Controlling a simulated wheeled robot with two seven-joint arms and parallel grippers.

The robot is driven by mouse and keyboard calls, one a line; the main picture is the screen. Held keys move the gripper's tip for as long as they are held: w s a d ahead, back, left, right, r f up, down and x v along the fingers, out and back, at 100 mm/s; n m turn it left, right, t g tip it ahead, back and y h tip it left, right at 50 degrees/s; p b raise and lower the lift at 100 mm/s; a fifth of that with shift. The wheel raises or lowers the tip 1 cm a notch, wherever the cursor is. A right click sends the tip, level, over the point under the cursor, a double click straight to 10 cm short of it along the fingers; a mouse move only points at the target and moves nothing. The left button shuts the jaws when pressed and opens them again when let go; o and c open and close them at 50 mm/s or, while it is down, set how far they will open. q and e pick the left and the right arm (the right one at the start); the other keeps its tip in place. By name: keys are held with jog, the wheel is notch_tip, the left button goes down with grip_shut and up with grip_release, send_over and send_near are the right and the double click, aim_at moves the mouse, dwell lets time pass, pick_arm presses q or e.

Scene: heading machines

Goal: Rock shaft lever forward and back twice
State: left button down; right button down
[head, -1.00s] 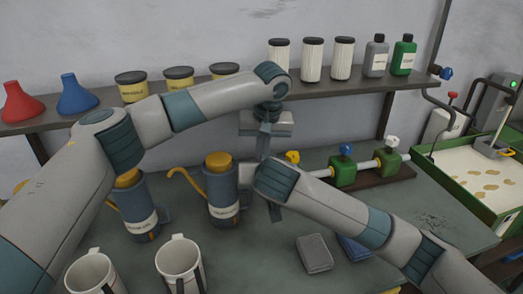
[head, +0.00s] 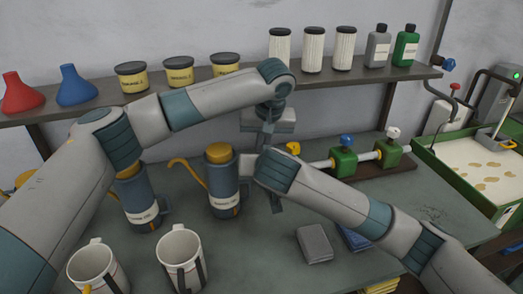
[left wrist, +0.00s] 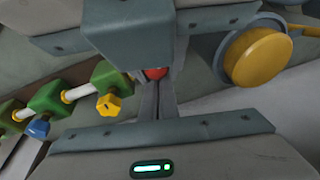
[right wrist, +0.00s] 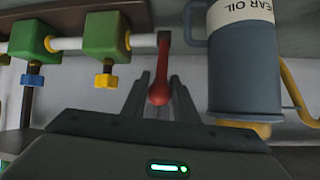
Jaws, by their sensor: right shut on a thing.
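The shaft lever (right wrist: 163,62) is a red arm with a rounded knob at the left end of the shaft (head: 318,164). In the right wrist view it stands between the fingers of my right gripper (right wrist: 159,80), which is shut on it. Only a bit of red knob (left wrist: 157,73) shows in the left wrist view, partly covered by a grey gripper block. My left gripper (left wrist: 160,95) has its fingers together, close above my right gripper, apparently empty. In the head view my arms hide the lever.
Green bearing blocks (head: 343,163) carry the shaft on the bench. Blue oil jugs (head: 222,190) stand to the left, two mugs (head: 182,262) in front. A grey block (head: 315,244) lies front right. A shelf (head: 340,80) with jars and bottles runs behind.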

pick_arm(q)
jog(key=shift+s+d+f, duration=0.25)
jog(key=shift+s+f, duration=0.15)
jog(key=shift+s, duration=0.05)
pick_arm(e)
jog(key=c, duration=1.7)
grip_release()
jog(key=shift+w+d+r, duration=0.1)
jog(key=shift+w+r, duration=0.05)
jog(key=shift+c, duration=0.2)
pick_arm(q)
jog(key=shift+a+r, duration=0.1)
jog(key=shift+w+r, duration=0.1)
jog(key=shift+w, duration=0.1)
pick_arm(e)
jog(key=v, duration=1.2)
